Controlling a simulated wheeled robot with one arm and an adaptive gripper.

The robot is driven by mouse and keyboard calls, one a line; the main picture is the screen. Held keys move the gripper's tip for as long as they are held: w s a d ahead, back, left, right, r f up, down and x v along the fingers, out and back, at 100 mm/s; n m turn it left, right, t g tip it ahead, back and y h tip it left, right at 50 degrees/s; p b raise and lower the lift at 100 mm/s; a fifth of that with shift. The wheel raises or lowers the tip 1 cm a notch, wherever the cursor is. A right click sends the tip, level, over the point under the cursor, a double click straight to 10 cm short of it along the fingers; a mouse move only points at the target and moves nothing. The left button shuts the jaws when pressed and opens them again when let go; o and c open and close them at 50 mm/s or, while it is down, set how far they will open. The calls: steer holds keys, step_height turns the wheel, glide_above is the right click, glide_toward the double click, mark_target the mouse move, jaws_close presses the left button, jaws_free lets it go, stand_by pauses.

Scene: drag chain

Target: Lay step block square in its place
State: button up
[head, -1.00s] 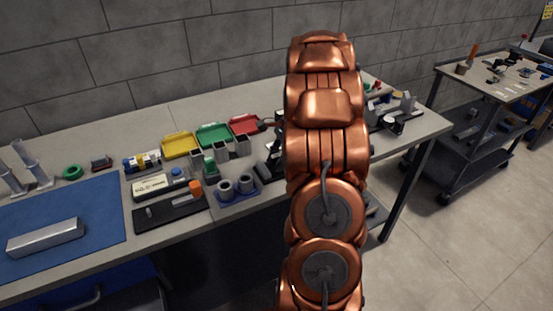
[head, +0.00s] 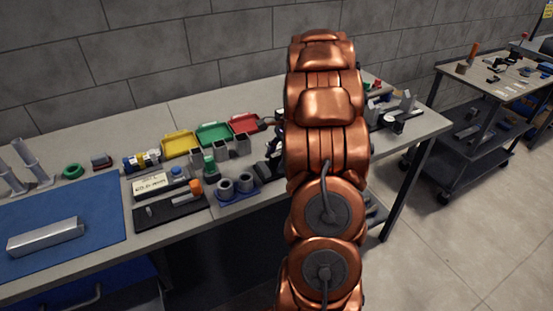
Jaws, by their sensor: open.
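I cannot tell for sure which piece is the step block. Several small grey blocks (head: 242,145) stand in front of the coloured bins, left of my arm. A long silver bar (head: 46,237) lies on the blue mat (head: 100,206) at the far left. My copper arm covers the middle of the bench. Dark parts of my gripper (head: 274,157) show just left of the arm, close to the grey blocks. The gripper is open, but its fingertips and whatever is between or under them are mostly hidden.
Yellow (head: 180,144), green (head: 213,133) and red (head: 243,123) bins stand at the back. A blue holder with grey cylinders (head: 236,189) and a black tray (head: 172,211) lie nearer the front. A cart (head: 490,85) stands right. Bare bench shows behind the bins.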

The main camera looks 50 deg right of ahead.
steer(key=v, duration=1.2)
steer(key=shift+a, duration=0.1)
stand_by(0.5)
steer(key=s+a+r+n+g, duration=0.1)
steer(key=s+a+n, duration=0.15)
steer(key=a, duration=0.55)
steer(key=s+a+n+g+h, duration=0.1)
steer(key=a+n, duration=0.3)
steer(key=a, duration=0.5)
steer(key=s+a+r+n, duration=0.1)
steer(key=a+n, duration=0.3)
steer(key=a, duration=0.4)
steer(key=s+a+f+n+h, duration=0.1)
steer(key=s+a+f+n, duration=0.1)
steer(key=s+a+n, duration=0.3)
steer(key=s+a+f+n+g+h, duration=0.1)
steer(key=s+a+n, duration=0.5)
steer(key=s, duration=0.7)
step_height(320, 180, down, 2)
steer(key=shift+a+f+h, duration=0.15)
steer(key=shift+a+h, duration=0.15)
steer(key=shift+h, duration=0.3)
